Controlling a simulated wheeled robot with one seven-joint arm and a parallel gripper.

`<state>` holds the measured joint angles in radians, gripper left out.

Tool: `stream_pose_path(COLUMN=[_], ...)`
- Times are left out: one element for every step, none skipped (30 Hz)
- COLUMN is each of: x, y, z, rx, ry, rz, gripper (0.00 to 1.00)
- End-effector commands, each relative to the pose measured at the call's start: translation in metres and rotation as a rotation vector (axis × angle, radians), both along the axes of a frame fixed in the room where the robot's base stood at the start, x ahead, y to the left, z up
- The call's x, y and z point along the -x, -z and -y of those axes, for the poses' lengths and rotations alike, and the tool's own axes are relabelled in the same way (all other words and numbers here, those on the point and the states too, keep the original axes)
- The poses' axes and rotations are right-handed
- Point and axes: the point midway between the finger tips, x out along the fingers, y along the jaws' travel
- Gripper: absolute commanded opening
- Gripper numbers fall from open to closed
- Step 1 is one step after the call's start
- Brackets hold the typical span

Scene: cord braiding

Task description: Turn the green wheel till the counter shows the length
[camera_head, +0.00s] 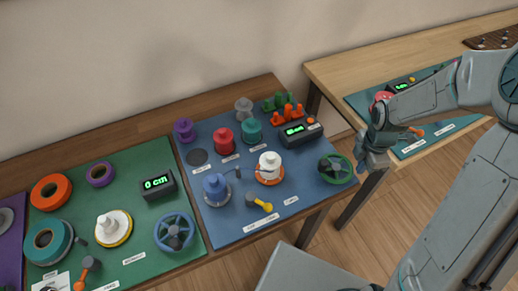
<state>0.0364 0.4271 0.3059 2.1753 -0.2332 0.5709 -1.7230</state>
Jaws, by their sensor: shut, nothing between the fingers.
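The green wheel (336,168) lies at the right end of the blue mat, with a dark hub and spokes inside its green rim. A black counter (301,134) with lit green characters stands behind it; its reading is too small to tell surely. My gripper (374,163) is shut and empty. It shows just right of the green wheel, apart from it, in front of the gap between the two tables.
The blue mat (235,232) holds blue, white, red and teal spools, a yellow-handled crank (260,202) and orange and green pegs. A green mat to the left has a blue wheel (174,232) and a counter (158,185) reading 0 cm. Another table (345,75) stands behind my arm.

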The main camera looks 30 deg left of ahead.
Motion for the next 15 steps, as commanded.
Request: stream_pose_path(x=[0.007, 0.010, 0.016, 0.019, 0.022, 0.025, 0.028, 0.030, 0.032, 0.033, 0.034, 0.035, 0.035, 0.036, 0.036], y=[-0.001, 0.000, 0.000, 0.000, 0.000, 0.000, 0.000, 0.000, 0.000, 0.000, 0.000, 0.000, 0.000, 0.000, 0.000], z=[-0.002, -0.003, -0.005, -0.007, -0.010, -0.013, -0.015, -0.017, -0.020, -0.022, -0.023, -0.025, -0.026, -0.026, -0.027], rx=[-0.001, 0.000, 0.001, 0.001, 0.001, 0.000, 0.001, 0.000, 0.000, 0.000, 0.000, 0.000, 0.000, 0.000, 0.000], ry=[-0.002, -0.003, -0.002, -0.002, -0.004, -0.004, -0.004, -0.004, -0.004, -0.003, -0.002, -0.002, -0.002, -0.002, -0.002], rz=[0.001, 0.001, 0.001, 0.001, 0.001, 0.001, 0.001, 0.001, 0.001, 0.001, 0.001, 0.001, 0.001, 0.001, 0.001], gripper=[0.00, 0.00, 0.00, 0.00, 0.00, 0.00, 0.00, 0.00, 0.00, 0.00, 0.00, 0.00, 0.00, 0.00, 0.00])
